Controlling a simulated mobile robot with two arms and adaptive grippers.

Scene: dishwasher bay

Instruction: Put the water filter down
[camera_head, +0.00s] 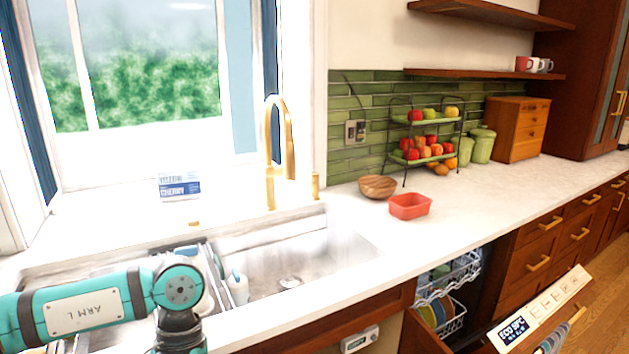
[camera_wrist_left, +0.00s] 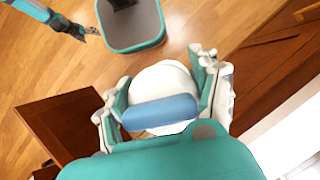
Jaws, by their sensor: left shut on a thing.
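The water filter appears to be the round white thing with a blue band (camera_wrist_left: 160,112) in the left wrist view. My left gripper (camera_wrist_left: 160,88) is shut on it, with a finger on each side. It is held above the wooden floor. In the head view my left arm comes in at the lower left; its gripper and the held thing are out of sight there. My right gripper (camera_wrist_left: 90,31) shows small at the top left of the left wrist view, apart from the held thing. Its jaws are too small to read.
A sink (camera_head: 330,255), wooden bowl (camera_head: 377,187), red container (camera_head: 409,207) and fruit stand (camera_head: 425,151) are along the counter (camera_head: 490,193). Counter right of the red container is clear.

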